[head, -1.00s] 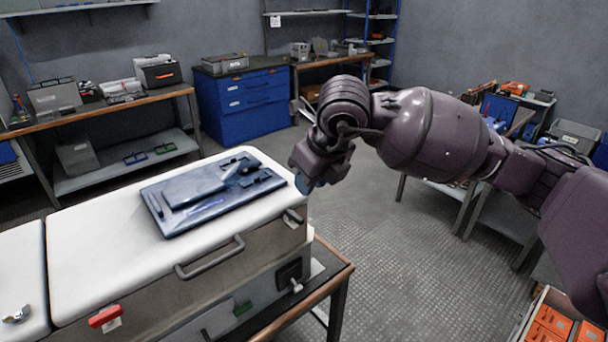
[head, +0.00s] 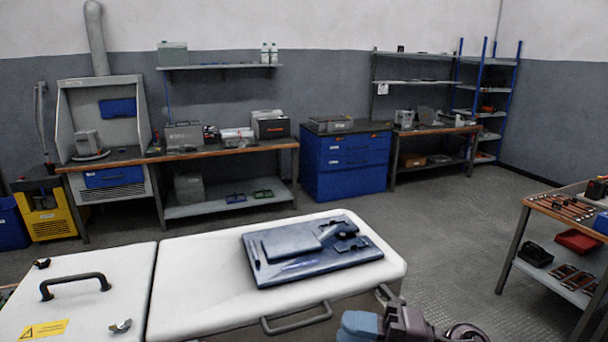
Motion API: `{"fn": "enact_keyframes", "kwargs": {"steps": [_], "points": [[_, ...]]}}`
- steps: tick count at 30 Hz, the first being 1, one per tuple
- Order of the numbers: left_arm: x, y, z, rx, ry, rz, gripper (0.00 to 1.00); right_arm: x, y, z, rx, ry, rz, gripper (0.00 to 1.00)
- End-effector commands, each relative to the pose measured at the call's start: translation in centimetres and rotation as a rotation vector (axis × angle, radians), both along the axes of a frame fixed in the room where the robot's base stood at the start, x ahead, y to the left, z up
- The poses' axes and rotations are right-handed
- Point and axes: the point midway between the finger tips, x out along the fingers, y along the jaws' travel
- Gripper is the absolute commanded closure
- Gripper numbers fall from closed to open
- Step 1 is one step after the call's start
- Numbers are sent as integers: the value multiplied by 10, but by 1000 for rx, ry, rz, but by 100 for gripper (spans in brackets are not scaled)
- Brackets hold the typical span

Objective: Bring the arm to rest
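My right gripper (head: 360,326) shows at the bottom edge of the head view, right of centre. Its blue-grey finger end points left, and part of my dark purple wrist shows behind it. It is low beside the front right side of the white-topped cabinet (head: 200,290). The frame edge cuts it off, so I cannot tell whether the fingers are open or shut, and I see nothing held. My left gripper is not in view.
A blue tray (head: 375,252) with tools lies on the white top, near its right end. A handle (head: 297,319) sticks out from the cabinet front. A workbench (head: 562,211) stands at the right. The floor (head: 455,235) between is clear.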

Motion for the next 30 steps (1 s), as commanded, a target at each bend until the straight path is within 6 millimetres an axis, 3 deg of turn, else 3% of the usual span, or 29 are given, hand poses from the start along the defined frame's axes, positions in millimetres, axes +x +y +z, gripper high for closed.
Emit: {"fn": "enact_keyframes", "kwargs": {"steps": [5, 8, 13, 17, 21, 25, 30], "points": [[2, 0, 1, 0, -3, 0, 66, 13, -36, -25, 294, 255, -280, 76], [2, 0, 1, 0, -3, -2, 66, 18, -64, -51, 425, 408, -455, 76], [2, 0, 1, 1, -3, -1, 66, 8, -118, -118, 594, 698, -767, 76], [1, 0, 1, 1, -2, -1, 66, -20, -156, -180, 681, 941, -1003, 76], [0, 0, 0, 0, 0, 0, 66, -64, -184, -241, 735, 1187, -1208, 76], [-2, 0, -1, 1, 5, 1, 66, -103, -196, -280, 756, 1362, -1333, 76], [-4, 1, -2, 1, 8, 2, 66, -131, -201, -303, 767, 1481, -1405, 76]]}}
